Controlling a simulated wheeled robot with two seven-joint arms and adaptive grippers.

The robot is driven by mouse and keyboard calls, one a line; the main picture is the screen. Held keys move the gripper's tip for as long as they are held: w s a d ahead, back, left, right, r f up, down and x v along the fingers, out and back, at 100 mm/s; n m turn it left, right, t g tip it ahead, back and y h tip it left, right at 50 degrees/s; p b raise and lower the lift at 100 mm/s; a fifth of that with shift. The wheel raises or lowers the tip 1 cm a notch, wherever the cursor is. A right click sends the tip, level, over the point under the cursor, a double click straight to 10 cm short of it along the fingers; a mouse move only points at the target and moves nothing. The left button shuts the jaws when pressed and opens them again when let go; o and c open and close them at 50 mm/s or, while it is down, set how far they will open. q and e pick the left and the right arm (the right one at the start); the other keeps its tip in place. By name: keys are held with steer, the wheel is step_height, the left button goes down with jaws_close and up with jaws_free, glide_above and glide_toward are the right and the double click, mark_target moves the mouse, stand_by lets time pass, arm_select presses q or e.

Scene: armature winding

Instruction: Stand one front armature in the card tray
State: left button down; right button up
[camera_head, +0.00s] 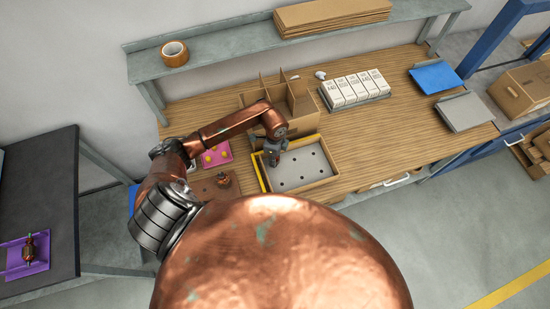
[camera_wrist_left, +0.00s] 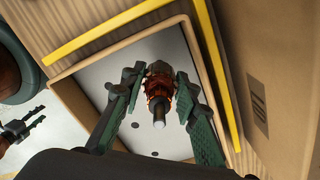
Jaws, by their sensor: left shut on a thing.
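My left gripper (camera_head: 271,158) is over the left part of the card tray (camera_head: 322,181), a cardboard box with a pale floor with dark holes and a yellow strip along its left side. In the left wrist view the left gripper's green-padded fingers (camera_wrist_left: 155,98) are shut on a front armature (camera_wrist_left: 159,85), a copper-coloured core with a steel shaft. The armature is over the tray floor (camera_wrist_left: 172,55); I cannot tell whether it touches the floor. My right gripper (camera_wrist_left: 25,127) shows small at the left edge of that view; its jaw opening is unclear.
A divided cardboard box (camera_head: 291,102) stands behind the tray. White cartons (camera_head: 355,89) stand at the back. Bench right of the tray is clear.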

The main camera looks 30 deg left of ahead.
arm_select(q)
steer(key=shift+f, duration=0.2)
steer(key=shift+f+b, duration=0.7)
steer(key=shift+f, duration=0.15)
steer(key=shift+f, duration=0.15)
steer(key=c, duration=1.3)
jaws_free()
steer(key=shift+r+p, duration=4.15)
steer(key=shift+r, duration=0.9)
